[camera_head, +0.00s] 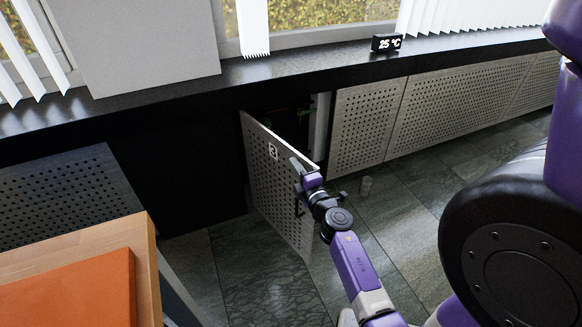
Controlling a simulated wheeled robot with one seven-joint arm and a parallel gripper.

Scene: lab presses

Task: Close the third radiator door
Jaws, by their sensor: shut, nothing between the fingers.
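The third radiator door (270,178) is a grey perforated panel marked "3". It stands swung open out from the radiator cabinet, hinged at its left edge, with the dark opening (290,118) showing behind it. A dark handle (298,205) sits near the door's free edge. My gripper (300,170) is at the upper part of the door near its free edge, overlapping it in the picture. Whether it touches the door I cannot tell. Its fingers are small here and appear shut with nothing held.
More closed perforated panels (455,108) run to the right. A black sill (300,62) with a temperature display (387,42) lies above.

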